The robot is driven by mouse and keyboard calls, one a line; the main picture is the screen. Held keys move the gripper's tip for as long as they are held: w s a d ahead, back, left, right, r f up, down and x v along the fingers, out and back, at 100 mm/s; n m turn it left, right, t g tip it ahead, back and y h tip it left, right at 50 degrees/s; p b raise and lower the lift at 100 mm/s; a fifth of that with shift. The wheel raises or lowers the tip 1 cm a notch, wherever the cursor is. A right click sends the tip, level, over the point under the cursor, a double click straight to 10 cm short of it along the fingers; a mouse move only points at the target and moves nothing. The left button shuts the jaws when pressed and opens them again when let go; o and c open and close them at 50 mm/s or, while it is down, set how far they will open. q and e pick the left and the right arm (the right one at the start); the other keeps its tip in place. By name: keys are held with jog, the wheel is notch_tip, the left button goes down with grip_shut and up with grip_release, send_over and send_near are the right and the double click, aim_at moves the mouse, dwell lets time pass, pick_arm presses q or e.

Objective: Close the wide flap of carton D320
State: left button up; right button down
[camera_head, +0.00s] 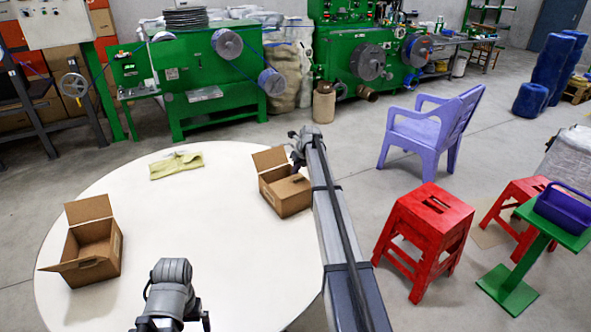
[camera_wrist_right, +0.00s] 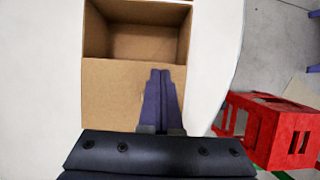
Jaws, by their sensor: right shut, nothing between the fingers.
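A brown carton (camera_head: 286,196) stands on the round table under my right arm. One flap (camera_head: 270,158) stands up at its back left, and its top is partly open. The wrist view shows its open inside (camera_wrist_right: 135,42) and a flat brown panel (camera_wrist_right: 112,92) nearer me. My right gripper (camera_wrist_right: 161,71) is shut and empty, with its fingertips over that panel. I cannot tell whether they touch it. No label is readable, so I cannot tell which is D320. My left gripper (camera_head: 205,320) barely shows at the bottom edge.
A yellowish cloth (camera_head: 176,165) lies at the back of the white table (camera_head: 200,225). The table between the cartons is clear. Red stools (camera_head: 425,235) and a purple chair (camera_head: 430,130) stand to the right. Green machines (camera_head: 205,80) stand behind.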

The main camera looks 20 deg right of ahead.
aim_at(300, 183)
jog(key=shift+r, duration=0.15)
dwell(0.4)
jog(key=shift+r+p, duration=0.65)
jog(key=shift+p, duration=0.2)
jog(key=p+v, duration=0.7)
jog(key=shift+s+r, duration=0.15)
jog(key=shift+r, duration=0.25)
